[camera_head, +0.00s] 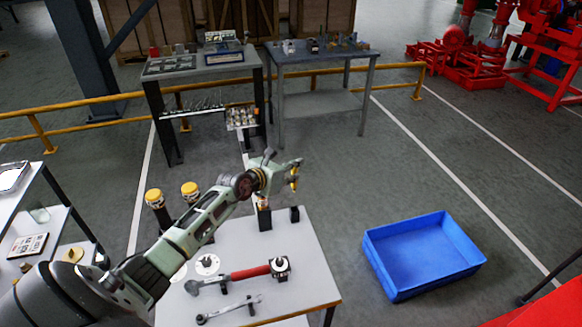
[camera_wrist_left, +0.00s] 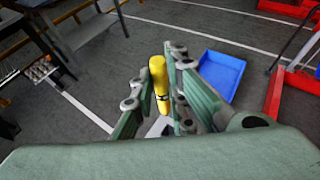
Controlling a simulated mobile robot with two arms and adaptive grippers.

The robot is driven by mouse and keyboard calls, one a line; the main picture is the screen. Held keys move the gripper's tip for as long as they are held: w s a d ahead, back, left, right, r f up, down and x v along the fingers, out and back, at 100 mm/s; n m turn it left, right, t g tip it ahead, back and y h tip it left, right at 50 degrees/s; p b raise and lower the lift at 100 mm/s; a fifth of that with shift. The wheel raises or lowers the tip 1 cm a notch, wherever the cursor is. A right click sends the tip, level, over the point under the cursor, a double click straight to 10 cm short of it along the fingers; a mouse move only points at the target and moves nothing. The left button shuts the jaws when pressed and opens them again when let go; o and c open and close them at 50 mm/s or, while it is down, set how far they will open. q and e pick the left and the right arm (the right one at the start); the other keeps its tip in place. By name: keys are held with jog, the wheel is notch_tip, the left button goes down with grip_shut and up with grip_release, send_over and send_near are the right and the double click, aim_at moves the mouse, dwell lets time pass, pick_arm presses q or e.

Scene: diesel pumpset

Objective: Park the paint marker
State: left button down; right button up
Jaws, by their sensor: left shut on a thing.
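My left gripper (camera_head: 288,172) is shut on the yellow paint marker (camera_head: 294,178), above the far edge of the white-topped table (camera_head: 305,262). In the left wrist view the yellow marker (camera_wrist_left: 159,80) stands roughly upright between the two fingers. A small dark block (camera_head: 295,214) stands on the table's far edge, below the gripper and apart from the marker. A dark holder with an orange part (camera_head: 264,214) stands to its left. I cannot tell which of them is the marker's parking place. My right gripper is not in view.
A red-handled tool (camera_head: 248,272) and a wrench (camera_head: 230,308) lie on the table. Two yellow-capped dark cylinders (camera_head: 190,190) stand behind the arm. A blue bin (camera_head: 425,255) is on the floor to the right. Two grey workbenches (camera_head: 320,56) stand farther back.

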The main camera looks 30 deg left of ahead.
pick_arm(q)
notch_tip(320, 180, down, 11)
jog(key=b, duration=0.9)
jog(key=shift+f, duration=0.15)
jog(key=shift+f+b, duration=0.65)
jog(key=shift+f, duration=0.25)
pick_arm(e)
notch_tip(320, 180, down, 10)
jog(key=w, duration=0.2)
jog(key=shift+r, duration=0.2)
pick_arm(q)
jog(key=shift+p, duration=0.35)
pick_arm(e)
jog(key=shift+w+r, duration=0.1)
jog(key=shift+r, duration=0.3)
pick_arm(q)
jog(key=shift+f+b, duration=0.9)
jog(key=shift+f, duration=0.15)
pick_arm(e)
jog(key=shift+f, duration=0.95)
pick_arm(q)
jog(key=c, duration=1.7)
grip_release()
jog(key=shift+o, duration=0.2)
jog(key=v, duration=1.2)
